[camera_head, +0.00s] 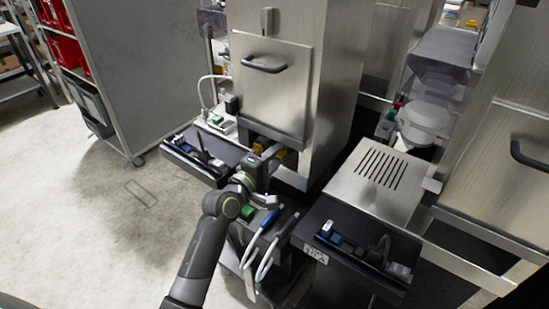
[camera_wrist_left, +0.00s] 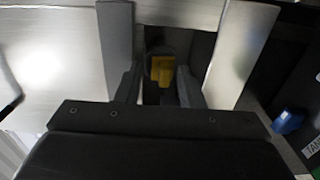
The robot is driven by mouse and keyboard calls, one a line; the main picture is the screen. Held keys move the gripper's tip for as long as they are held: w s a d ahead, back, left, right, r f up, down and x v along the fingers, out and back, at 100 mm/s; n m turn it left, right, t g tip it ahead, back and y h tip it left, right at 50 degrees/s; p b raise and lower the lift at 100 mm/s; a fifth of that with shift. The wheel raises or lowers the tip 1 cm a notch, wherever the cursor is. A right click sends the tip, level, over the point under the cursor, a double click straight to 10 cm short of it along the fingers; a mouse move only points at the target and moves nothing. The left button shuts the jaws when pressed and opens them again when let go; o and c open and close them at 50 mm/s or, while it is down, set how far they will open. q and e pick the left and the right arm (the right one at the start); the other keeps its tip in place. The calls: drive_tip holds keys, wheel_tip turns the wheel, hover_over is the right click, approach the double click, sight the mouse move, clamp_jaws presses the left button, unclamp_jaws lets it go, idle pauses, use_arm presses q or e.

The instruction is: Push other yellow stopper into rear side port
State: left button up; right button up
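A yellow stopper (camera_wrist_left: 162,70) sits in a dark recess in the left wrist view, with a dark round shape around its top. The fingers of my left gripper (camera_wrist_left: 158,88) stand apart on either side below it, with gaps visible. In the head view, my left gripper (camera_head: 268,158) reaches into the opening under the steel dispenser cabinet (camera_head: 272,85). One yellow stopper (camera_head: 257,147) shows just left of it and another yellow patch (camera_head: 281,155) just right. The gripper partly hides this area, and the port itself is not clear. My right gripper is not in view.
A dark tray (camera_head: 205,155) juts out left of the opening, and another (camera_head: 350,250) lies to the right. A green block (camera_head: 247,212) and blue-white handled tools (camera_head: 262,235) are close below my left gripper. Open floor (camera_head: 90,210) lies to the left.

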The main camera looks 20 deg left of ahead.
use_arm(q)
drive_tip(key=shift+s, duration=0.1)
drive_tip(key=b+v, duration=0.1)
drive_tip(key=v, duration=1.6)
drive_tip(key=shift+a+f, duration=0.1)
drive_tip(key=shift+a, duration=0.05)
drive_tip(key=w+a+f+m+g+y, duration=0.1)
drive_tip(key=a+f+g+y, duration=0.15)
drive_tip(key=f, duration=0.75)
drive_tip(key=a+f+g+y, duration=0.1)
drive_tip(key=a+f+y, duration=0.15)
drive_tip(key=f, duration=0.75)
drive_tip(key=s+a+f+m+g+y, duration=0.1)
drive_tip(key=s+a+f+m+g, duration=0.15)
drive_tip(key=f, duration=0.55)
drive_tip(key=s+a+f+m+g, duration=0.1)
drive_tip(key=s+f, duration=0.2)
drive_tip(key=f, duration=0.4)
drive_tip(key=s+a+f+m+g+y, duration=0.1)
drive_tip(key=s+f+m+g, duration=0.4)
drive_tip(key=s+f, duration=1.2)
drive_tip(key=s+f+m+g, duration=0.2)
drive_tip(key=s+f, duration=0.1)
drive_tip(key=s, duration=0.5)
drive_tip(key=s+d+f+m+g, duration=0.1)
drive_tip(key=s+f+m, duration=0.1)
drive_tip(key=s, duration=0.6)
drive_tip(key=shift+s+d+f+g, duration=0.25)
drive_tip(key=shift+f+g, duration=0.15)
drive_tip(key=shift+f, duration=0.5)
